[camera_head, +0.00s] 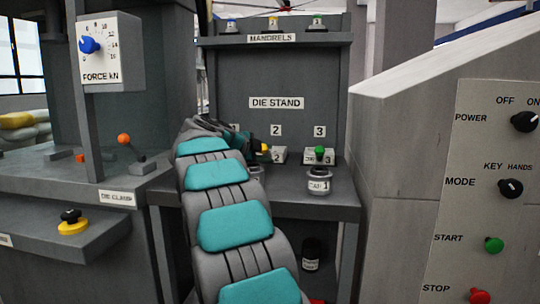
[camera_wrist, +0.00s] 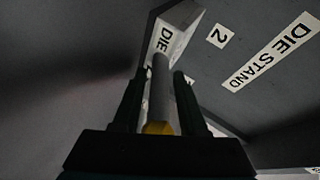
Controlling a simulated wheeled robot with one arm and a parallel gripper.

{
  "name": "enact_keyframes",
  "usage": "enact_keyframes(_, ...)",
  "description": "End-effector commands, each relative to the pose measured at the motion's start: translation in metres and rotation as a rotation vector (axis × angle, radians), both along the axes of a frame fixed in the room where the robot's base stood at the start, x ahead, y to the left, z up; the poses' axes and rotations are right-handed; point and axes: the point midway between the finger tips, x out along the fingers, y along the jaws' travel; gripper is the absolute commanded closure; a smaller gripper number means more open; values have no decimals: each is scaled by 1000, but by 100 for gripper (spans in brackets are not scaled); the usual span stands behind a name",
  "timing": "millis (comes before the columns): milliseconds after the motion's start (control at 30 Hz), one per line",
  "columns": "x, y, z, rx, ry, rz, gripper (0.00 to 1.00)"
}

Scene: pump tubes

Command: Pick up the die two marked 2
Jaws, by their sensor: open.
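Die two (camera_head: 279,155) is a pale block on the die stand below the "2" label, partly hidden by my arm, with a yellow knob (camera_head: 264,148) at its left. In the wrist view, the pale block marked "DIE" (camera_wrist: 182,32) lies beyond the fingertips, its number not readable. A grey rod with a yellow end (camera_wrist: 158,128) runs from it toward the palm. My gripper (camera_wrist: 160,78) is open, with one finger on each side of the rod. I cannot tell whether either finger touches it. In the head view my gripper (camera_head: 246,144) is at the die's left.
Die three (camera_head: 325,157) with a green knob stands close on the right, below the "3" label. A grey cup (camera_head: 319,181) stands in front of it. The "1" position is mostly behind my arm. The mandrel shelf (camera_head: 275,40) is above, and a control panel (camera_head: 490,200) fills the right.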

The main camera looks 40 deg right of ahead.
Motion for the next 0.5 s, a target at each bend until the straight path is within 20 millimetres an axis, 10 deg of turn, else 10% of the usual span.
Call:
enact_keyframes(167, 0, 0, 0, 0, 1, 1, 58)
enact_keyframes(500, 0, 0, 0, 0, 1, 1, 96)
